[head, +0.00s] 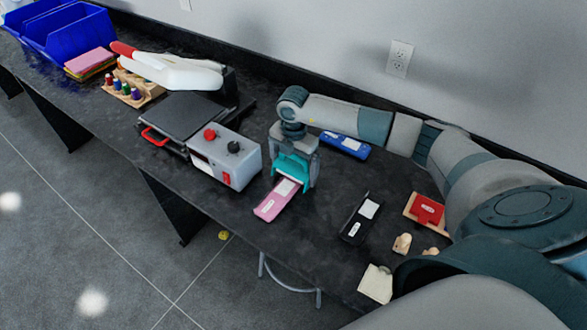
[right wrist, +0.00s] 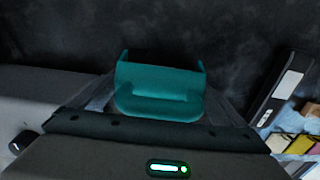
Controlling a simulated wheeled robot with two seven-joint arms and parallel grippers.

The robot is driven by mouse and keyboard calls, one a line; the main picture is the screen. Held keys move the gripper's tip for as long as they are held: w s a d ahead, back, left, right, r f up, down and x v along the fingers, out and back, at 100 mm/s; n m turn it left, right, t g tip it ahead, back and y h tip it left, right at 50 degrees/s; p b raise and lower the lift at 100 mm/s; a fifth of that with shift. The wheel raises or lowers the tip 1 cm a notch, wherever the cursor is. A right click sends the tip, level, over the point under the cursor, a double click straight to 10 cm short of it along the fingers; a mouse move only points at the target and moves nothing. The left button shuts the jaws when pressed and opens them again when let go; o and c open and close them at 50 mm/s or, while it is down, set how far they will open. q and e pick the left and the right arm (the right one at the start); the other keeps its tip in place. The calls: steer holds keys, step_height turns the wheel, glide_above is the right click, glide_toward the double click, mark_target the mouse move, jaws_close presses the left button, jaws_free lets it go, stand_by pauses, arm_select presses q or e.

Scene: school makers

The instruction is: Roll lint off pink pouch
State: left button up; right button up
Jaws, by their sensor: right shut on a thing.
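The pink pouch (head: 270,205) lies flat on the dark worktop near its front edge, with a white label on it. My right gripper (head: 294,175) is shut on a teal object, which looks like the lint roller (head: 290,167), at the far end of the pouch. The lint roller also shows between the fingers in the right wrist view (right wrist: 160,80). The roller overlaps the pouch's far end in the head view; I cannot tell whether it touches. The pouch does not show in the right wrist view. My left gripper is not in view.
A black pouch (head: 357,222) lies to the right, a blue pouch (head: 345,146) behind. Blue bins (head: 70,35) stand far left. The worktop (head: 310,220) between the pink and black pouches is clear.

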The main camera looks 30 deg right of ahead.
steer(key=shift+r, duration=0.15)
steer(key=shift+r+p, duration=2.4)
steer(key=shift+r, duration=1)
